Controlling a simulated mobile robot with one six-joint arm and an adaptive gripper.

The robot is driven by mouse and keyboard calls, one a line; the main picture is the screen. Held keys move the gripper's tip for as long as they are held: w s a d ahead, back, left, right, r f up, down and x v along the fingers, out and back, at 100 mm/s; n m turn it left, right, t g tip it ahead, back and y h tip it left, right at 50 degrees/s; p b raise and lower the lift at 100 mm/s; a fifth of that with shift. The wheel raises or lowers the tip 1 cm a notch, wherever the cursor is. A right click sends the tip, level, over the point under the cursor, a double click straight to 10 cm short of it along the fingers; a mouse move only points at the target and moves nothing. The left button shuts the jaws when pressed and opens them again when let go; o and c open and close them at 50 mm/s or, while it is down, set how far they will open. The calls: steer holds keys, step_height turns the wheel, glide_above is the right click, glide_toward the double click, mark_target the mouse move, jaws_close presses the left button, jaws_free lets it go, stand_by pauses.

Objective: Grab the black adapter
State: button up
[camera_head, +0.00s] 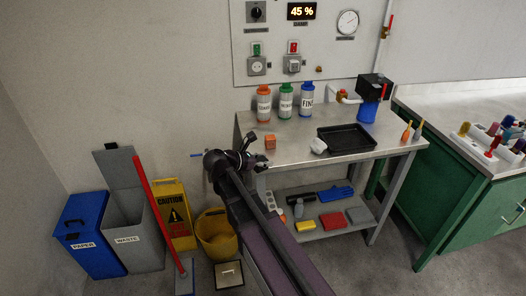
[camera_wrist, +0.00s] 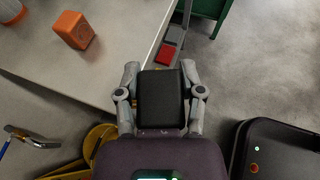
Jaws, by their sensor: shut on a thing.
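The black adapter (camera_wrist: 162,104) is a dark block with rounded edges, between the two grey fingers of my gripper (camera_wrist: 160,76) in the wrist view. The fingers are shut on its left and right sides. In the head view my gripper (camera_head: 260,161) is at the left front edge of the metal table, and I cannot clearly make out the adapter there. In the wrist view the adapter is beside the table edge, with floor visible past it.
An orange cube (camera_head: 270,142) sits on the metal table (camera_head: 300,154) close to my gripper. A black tray (camera_head: 346,139) and several bottles stand farther back. The lower shelf (camera_head: 335,232) holds coloured blocks. A yellow bucket (camera_head: 216,236) and bins stand left on the floor.

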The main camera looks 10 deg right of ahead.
steer(key=shift+s+a+r, duration=0.1)
steer(key=shift+s+a, duration=0.05)
steer(key=shift+s, duration=0.9)
